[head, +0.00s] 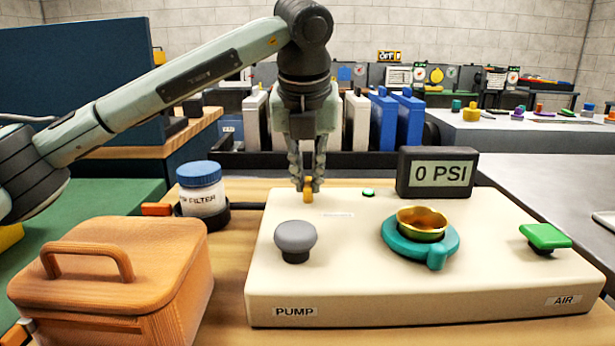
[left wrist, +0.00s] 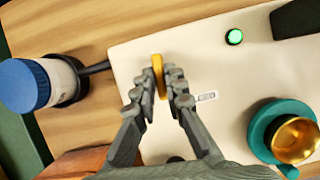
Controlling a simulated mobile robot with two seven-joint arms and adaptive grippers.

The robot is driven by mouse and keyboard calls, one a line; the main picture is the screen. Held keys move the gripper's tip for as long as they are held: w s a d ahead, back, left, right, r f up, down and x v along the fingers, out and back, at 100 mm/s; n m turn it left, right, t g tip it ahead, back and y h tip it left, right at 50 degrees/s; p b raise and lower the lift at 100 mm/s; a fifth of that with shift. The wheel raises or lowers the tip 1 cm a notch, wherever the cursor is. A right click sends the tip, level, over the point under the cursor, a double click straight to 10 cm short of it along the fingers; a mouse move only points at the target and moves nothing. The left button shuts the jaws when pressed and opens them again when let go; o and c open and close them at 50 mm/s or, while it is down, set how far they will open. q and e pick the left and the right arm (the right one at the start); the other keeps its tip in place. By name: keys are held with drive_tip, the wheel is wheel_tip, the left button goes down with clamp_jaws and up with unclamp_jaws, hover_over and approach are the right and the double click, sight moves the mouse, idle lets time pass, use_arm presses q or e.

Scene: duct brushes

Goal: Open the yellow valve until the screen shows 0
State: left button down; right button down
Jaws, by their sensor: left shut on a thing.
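The yellow valve (head: 308,188) stands near the back left edge of the cream panel (head: 340,275). My left gripper (head: 307,182) comes down from above and is shut on the valve's handle. In the left wrist view the valve (left wrist: 157,76) shows as a narrow yellow bar between the fingertips (left wrist: 160,88). The screen (head: 437,174) at the panel's back right reads "0 PSI". My right gripper is in neither view.
The panel also carries a grey pump knob (head: 295,240), a teal ring with a brass cup (head: 421,238), a green air handle (head: 545,238) and a lit green light (head: 369,192). A blue-lidded filter jar (head: 201,190) and a lidded wooden box (head: 118,275) stand left.

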use_arm(q)
drive_tip(key=shift+r, duration=0.1)
drive_tip(key=c, duration=1.6)
unclamp_jaws()
drive_tip(key=v, duration=1.2)
